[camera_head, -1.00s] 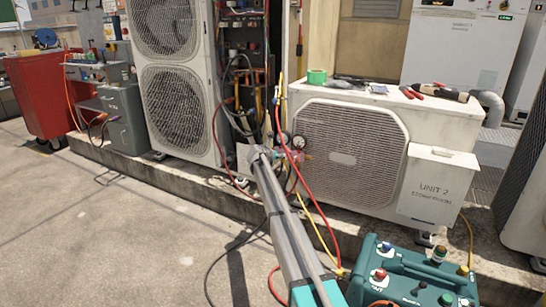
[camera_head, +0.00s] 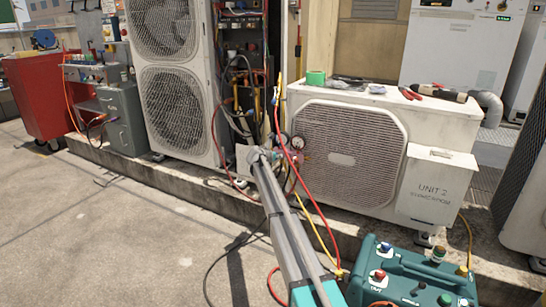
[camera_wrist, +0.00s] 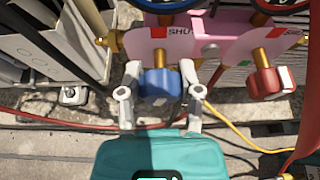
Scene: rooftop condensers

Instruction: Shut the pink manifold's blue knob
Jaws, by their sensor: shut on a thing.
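In the wrist view the pink manifold (camera_wrist: 212,36) spans the top, with "SHU" lettering partly visible on it. Its blue knob (camera_wrist: 160,88) sits on a brass stem at the left, and a red knob (camera_wrist: 266,82) sits on another stem at the right. My gripper (camera_wrist: 160,84) has its two pale fingers on either side of the blue knob and is shut on it. In the head view my gripper (camera_head: 262,155) is at the manifold, where the arm hides most of the knob. The manifold's gauges (camera_head: 290,141) show beside the white condenser.
The white condenser (camera_head: 345,155) marked Unit 2 stands right of the manifold. A taller condenser (camera_head: 178,90) stands left. Red (camera_head: 322,205) and yellow hoses (camera_head: 318,217) hang close to my arm. A teal machine (camera_head: 415,275) sits at lower right. Open concrete lies at left.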

